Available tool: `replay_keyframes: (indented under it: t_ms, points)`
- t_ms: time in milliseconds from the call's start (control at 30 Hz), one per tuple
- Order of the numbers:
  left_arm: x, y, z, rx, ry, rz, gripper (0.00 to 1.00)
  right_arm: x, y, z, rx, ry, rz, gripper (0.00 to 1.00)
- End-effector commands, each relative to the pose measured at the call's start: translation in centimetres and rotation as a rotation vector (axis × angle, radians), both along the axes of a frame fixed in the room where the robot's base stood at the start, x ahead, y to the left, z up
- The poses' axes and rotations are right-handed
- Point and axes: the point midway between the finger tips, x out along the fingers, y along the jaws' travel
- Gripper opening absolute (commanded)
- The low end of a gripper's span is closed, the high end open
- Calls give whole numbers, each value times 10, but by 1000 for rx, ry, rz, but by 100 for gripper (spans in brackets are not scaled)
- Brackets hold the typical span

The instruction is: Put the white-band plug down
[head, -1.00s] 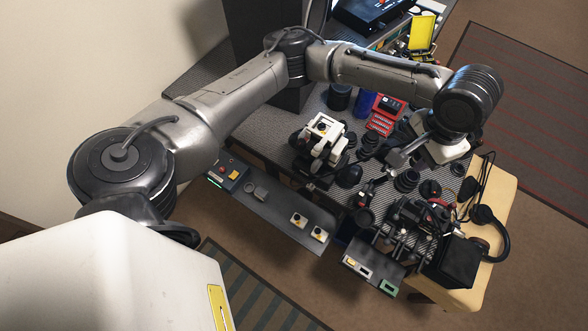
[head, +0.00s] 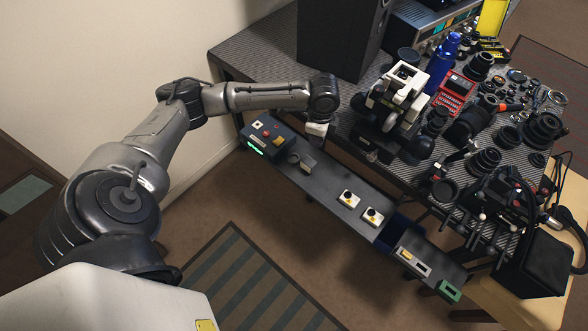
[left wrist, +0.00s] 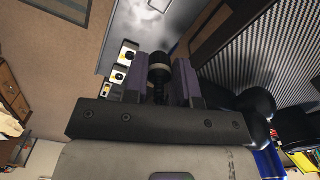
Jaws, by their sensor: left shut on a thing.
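The white-band plug (left wrist: 159,72), a dark cylinder with a pale band, is held between the purple-grey fingers of my left gripper (left wrist: 161,80) in the left wrist view. The gripper is shut on it. In the head view my left gripper (head: 317,132) hangs near the table's front left edge, by the long grey shelf (head: 325,180). Its fingertips and the plug cannot be made out there. The shelf also shows in the left wrist view (left wrist: 146,22). I cannot tell the gap between plug and shelf. My right gripper is not in view.
A control box (head: 266,138) with coloured buttons stands at the shelf's left end. White blocks (head: 348,199) with dark round tops sit mid-shelf, and a green frame (head: 449,291) is at its right end. A white-topped device (head: 402,88) and many lens parts crowd the table.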

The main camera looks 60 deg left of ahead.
Motion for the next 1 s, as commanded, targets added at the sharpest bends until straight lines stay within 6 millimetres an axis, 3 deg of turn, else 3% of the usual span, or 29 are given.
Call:
replay_keyframes:
  t_ms: [33,100,233,400,867,1000]
  points:
    - [-7,17,-32,3,6,-44,0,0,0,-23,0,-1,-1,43]
    - [-14,36,-51,3,5,-119,0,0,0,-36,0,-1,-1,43]
    - [-24,63,-77,1,4,-232,0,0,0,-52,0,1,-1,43]
    - [-32,82,-93,0,2,-319,0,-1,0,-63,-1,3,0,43]
    - [-34,87,-134,-2,0,-353,0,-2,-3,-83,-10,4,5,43]
    - [-34,87,-155,-3,1,-352,0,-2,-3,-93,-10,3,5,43]
